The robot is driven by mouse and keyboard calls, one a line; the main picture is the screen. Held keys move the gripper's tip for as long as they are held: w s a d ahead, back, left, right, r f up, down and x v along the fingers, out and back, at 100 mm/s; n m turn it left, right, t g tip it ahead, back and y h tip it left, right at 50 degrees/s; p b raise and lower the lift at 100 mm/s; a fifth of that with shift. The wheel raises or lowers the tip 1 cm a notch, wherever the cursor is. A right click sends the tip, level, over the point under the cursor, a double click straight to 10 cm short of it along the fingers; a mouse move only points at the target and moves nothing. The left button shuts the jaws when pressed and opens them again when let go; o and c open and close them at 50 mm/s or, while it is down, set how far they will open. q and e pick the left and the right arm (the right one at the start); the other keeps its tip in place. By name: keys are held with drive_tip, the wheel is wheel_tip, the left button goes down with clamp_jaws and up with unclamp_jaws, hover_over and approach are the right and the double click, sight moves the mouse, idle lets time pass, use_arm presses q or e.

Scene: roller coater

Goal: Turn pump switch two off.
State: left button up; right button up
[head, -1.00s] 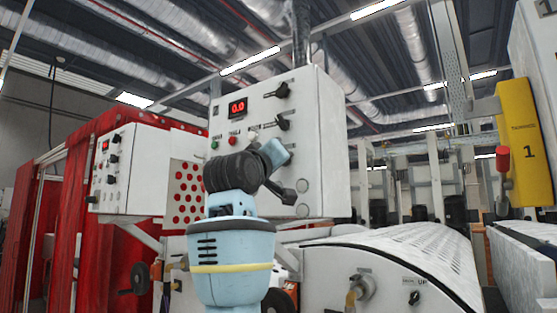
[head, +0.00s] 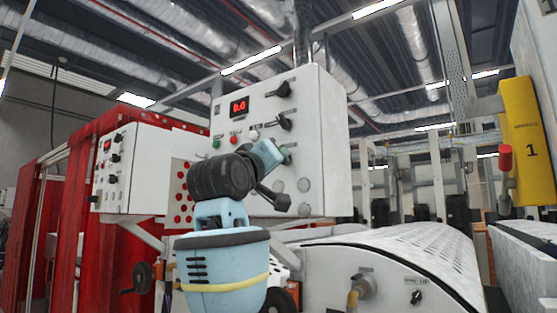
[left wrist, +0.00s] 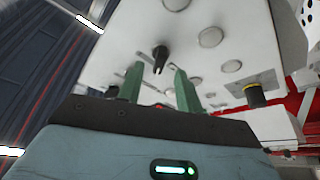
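A white control box (head: 325,140) carries a red digital display, black rotary switches and small buttons. One black switch (head: 284,89) is at the upper right of its face, and another black switch (head: 285,122) is below it. Labels are too small to read, so I cannot tell which is pump switch two. My left gripper (head: 287,154) is at the face below the second switch, partly hidden by its own wrist. In the left wrist view, its two green fingers (left wrist: 160,88) are apart, with a black knob (left wrist: 160,57) ahead between them, not gripped. My right gripper is not in view.
A smaller white control box (head: 130,170) stands at left before red panels (head: 85,190). A white machine cover (head: 400,255) with a valve and knob is at lower right. A yellow post (head: 525,140) marked 1 stands at far right.

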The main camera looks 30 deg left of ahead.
use_arm(q)
drive_tip(key=shift+v, duration=2)
